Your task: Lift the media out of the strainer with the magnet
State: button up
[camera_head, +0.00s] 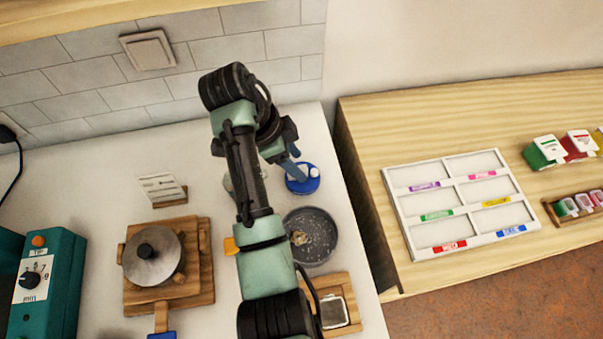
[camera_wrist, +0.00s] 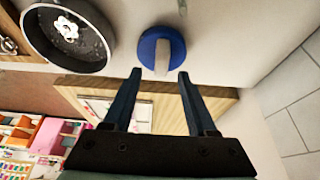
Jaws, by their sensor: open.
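A round blue piece with a pale upright handle (camera_wrist: 162,62), which looks like the magnet, stands on the white counter; its blue base also shows in the head view (camera_head: 303,185). My gripper (camera_wrist: 159,75) is open, its two dark blue fingers on either side of the handle's line in the wrist view. Whether the handle is between the fingers or just beyond them I cannot tell. A dark speckled round pan (camera_head: 318,238), probably the strainer, sits nearer on the counter. It holds a small pale clump (camera_head: 300,238), likely the media, also seen in the wrist view (camera_wrist: 67,28).
A wooden board with a lidded metal pot (camera_head: 153,256) and a small card stand (camera_head: 162,187) are at left. A wooden tray with a dark-framed pad (camera_head: 334,312) is in front of the pan. A white sectioned tray (camera_head: 446,237) lies on the wooden table at right.

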aim_at(301, 168)
jog(key=x, duration=0.3)
jog(key=shift+f, duration=0.3)
jog(key=shift+w, duration=0.1)
grip_shut()
